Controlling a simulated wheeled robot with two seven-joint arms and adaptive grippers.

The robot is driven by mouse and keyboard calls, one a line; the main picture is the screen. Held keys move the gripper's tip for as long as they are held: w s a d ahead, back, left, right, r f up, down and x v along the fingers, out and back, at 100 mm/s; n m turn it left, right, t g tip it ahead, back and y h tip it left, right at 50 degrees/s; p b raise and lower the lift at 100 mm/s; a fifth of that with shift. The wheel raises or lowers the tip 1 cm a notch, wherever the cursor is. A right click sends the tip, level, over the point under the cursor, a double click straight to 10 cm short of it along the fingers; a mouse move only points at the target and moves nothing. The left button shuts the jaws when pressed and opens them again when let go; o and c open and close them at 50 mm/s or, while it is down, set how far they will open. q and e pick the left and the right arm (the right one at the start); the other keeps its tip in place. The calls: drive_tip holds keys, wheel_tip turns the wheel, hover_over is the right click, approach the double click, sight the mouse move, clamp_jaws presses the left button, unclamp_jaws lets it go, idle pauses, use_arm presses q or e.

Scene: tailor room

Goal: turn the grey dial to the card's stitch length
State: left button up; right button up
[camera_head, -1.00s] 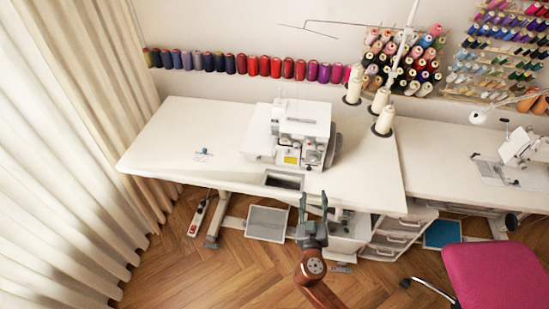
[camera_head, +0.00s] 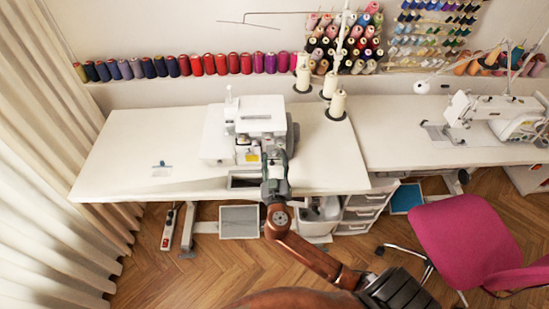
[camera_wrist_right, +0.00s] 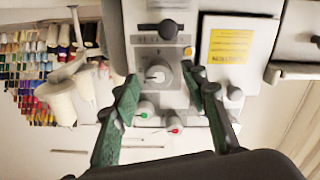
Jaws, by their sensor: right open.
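The white sewing machine (camera_head: 262,118) stands on the left table. Its grey dial (camera_wrist_right: 158,74) shows in the right wrist view, face on, with a pale mark at its middle; the scale is too small to read. My right gripper (camera_wrist_right: 162,82) is open, with one green-padded finger on each side of the dial; I cannot tell whether they touch it. In the head view my right gripper (camera_head: 274,180) is at the machine's front and hides the dial. A yellow printed label (camera_wrist_right: 230,46) is beside the dial, its text unreadable. My left gripper is not in view.
Small knobs with green (camera_wrist_right: 144,114) and red (camera_wrist_right: 175,129) marks sit near the fingers. Thread cones (camera_head: 337,104) stand right of the machine. A small blue-topped item (camera_head: 161,165) lies on the clear left tabletop. A pink chair (camera_head: 462,236) is at the right.

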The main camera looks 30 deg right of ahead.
drive_tip(key=shift+w+d, duration=0.1)
drive_tip(key=shift+w, duration=0.05)
drive_tip(key=shift+c, duration=0.3)
clamp_jaws()
drive_tip(key=shift+n, duration=0.3)
drive_tip(key=n+p, duration=0.1)
drive_tip(key=n, duration=0.2)
drive_tip(key=shift+n, duration=0.3)
drive_tip(key=shift+n+p, duration=0.7)
drive_tip(key=shift+n, duration=1.5)
